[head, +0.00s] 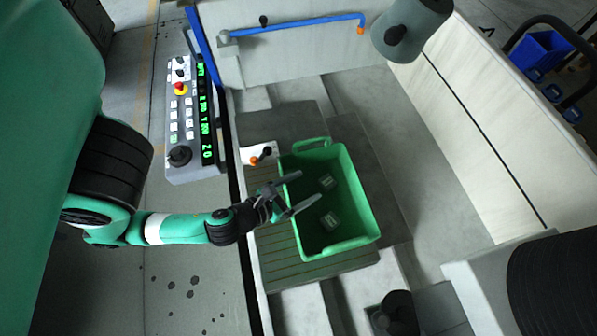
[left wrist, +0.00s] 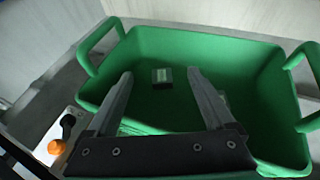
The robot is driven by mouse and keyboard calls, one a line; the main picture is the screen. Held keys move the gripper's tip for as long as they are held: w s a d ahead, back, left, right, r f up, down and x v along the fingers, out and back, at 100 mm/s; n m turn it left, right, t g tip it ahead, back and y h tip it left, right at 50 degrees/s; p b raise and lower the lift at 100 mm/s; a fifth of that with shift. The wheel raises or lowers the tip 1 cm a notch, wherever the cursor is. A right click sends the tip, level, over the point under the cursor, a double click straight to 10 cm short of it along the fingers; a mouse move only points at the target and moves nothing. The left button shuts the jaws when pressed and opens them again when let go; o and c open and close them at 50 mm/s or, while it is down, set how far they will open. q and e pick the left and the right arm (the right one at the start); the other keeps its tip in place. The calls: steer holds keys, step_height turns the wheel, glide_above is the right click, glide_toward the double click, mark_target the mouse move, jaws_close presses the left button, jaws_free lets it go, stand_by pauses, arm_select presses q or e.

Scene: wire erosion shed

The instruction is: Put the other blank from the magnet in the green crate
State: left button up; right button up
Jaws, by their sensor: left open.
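The green crate (head: 365,238) stands on a grooved grey plate (head: 275,262), which looks like the magnet. Two small grey metal blanks lie on the crate floor: one blank (head: 327,182) farther back and another blank (head: 330,219) nearer the front. In the left wrist view one blank (left wrist: 162,77) shows between the fingers, and the other (left wrist: 223,96) is mostly hidden behind the right finger. My left gripper (head: 308,187) is open and empty, reaching over the crate's left rim with its fingertips above the inside. I see no blank on the visible part of the plate. My right gripper is not in view.
A white block with an orange knob and black lever (head: 259,154) sits by the crate's back left corner. A control panel (head: 190,120) stands left. A grey cylindrical head (head: 408,28) hangs at the top, and a pale wall (head: 480,130) bounds the right side.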

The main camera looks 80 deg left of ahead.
arm_select(q)
steer(key=shift+v, duration=0.75)
steer(key=shift+w+r, duration=0.1)
steer(key=shift+r, duration=0.05)
